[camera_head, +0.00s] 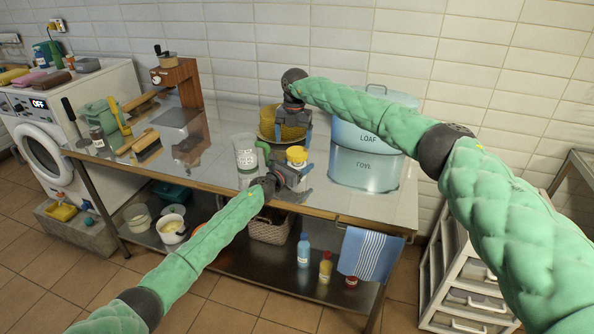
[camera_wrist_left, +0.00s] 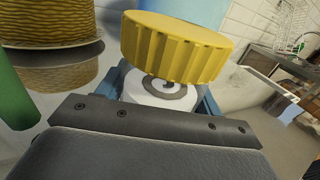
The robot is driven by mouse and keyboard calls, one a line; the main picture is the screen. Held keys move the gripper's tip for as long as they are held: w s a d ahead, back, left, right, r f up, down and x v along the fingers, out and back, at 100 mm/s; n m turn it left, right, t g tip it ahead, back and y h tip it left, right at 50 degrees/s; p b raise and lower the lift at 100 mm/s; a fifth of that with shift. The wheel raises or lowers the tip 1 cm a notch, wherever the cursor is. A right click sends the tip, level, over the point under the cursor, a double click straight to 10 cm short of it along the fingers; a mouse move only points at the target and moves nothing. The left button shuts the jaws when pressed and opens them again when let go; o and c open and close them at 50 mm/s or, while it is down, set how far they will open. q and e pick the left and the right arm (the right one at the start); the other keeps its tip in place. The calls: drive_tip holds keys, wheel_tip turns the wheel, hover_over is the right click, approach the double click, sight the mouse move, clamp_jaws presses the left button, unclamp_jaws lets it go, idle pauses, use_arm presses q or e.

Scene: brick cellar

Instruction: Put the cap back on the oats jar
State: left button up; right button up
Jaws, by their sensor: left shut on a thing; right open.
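A ribbed yellow cap (camera_head: 297,153) sits at the top of a small white jar (camera_head: 297,164) near the table's front edge. The cap (camera_wrist_left: 177,48) looks wider than the white jar body (camera_wrist_left: 160,92) in the left wrist view. I cannot tell whether it is fully seated. A dark ring mark shows on the jar, but no name is readable. My left gripper (camera_head: 289,176) is shut around the white body, below the cap.
A brown wooden device (camera_head: 177,82) is at the back left. The table's front right is clear.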

drive_tip(key=shift+a, duration=0.3)
drive_tip(key=shift+r+n+y, duration=0.15)
drive_tip(key=shift+n+y, duration=0.15)
drive_tip(key=shift+n, duration=0.3)
drive_tip(key=n, duration=0.5)
drive_tip(key=shift+w+r+n, duration=0.2)
drive_tip(key=shift+r+n, duration=0.15)
drive_tip(key=shift+n, duration=0.05)
drive_tip(key=n, duration=0.4)
drive_tip(key=shift+w+d+r, duration=0.15)
drive_tip(key=shift+d+r, duration=0.05)
drive_tip(key=shift+r, duration=0.15)
drive_tip(key=n, duration=0.4)
drive_tip(key=shift+w+d+r, duration=0.1)
drive_tip(key=shift+d+r, duration=0.1)
drive_tip(key=shift+r, duration=0.1)
drive_tip(key=n, duration=0.4)
drive_tip(key=shift+w+d+r, duration=0.1)
drive_tip(key=shift+d+r, duration=0.05)
drive_tip(key=shift+d, duration=0.1)
drive_tip(key=n, duration=0.4)
drive_tip(key=shift+d+n+h, duration=0.15)
drive_tip(key=shift+n+h, duration=0.15)
drive_tip(key=shift+h, duration=0.1)
drive_tip(key=n, duration=0.4)
drive_tip(key=shift+d, duration=0.15)
drive_tip(key=n, duration=0.4)
